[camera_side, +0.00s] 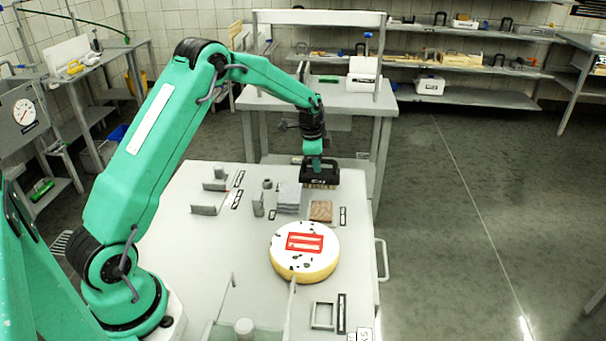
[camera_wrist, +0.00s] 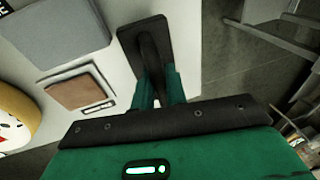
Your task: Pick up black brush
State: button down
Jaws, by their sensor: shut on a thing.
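The black brush (camera_side: 320,171) is at the end of my arm in the side view, over the far right part of the white table. Its dark top faces up and pale bristles show along its lower edge. My gripper (camera_side: 316,160) is shut on its handle from above. In the wrist view the black brush (camera_wrist: 143,35) sits between the two green fingers of my gripper (camera_wrist: 160,88). I cannot tell whether the bristles touch the table.
A grey stack (camera_side: 289,198) and a brown block (camera_side: 321,211) lie in front of the brush. A cheese wheel (camera_side: 304,264) with a red mark stands nearer the camera. A workbench (camera_side: 345,102) stands behind the table. Small holders (camera_side: 205,209) stand to the left.

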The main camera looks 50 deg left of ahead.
jog(key=shift+r, duration=0.1)
jog(key=shift+r, duration=0.4)
jog(key=v, duration=0.3)
jog(key=shift+w+a+r, duration=0.1)
jog(key=shift+w, duration=0.3)
jog(key=s+d+r, duration=0.3)
jog(key=d+r, duration=0.4)
jog(key=d, duration=0.4)
jog(key=shift+s, duration=0.2)
jog(key=shift+d, duration=0.1)
jog(key=shift+s, duration=0.1)
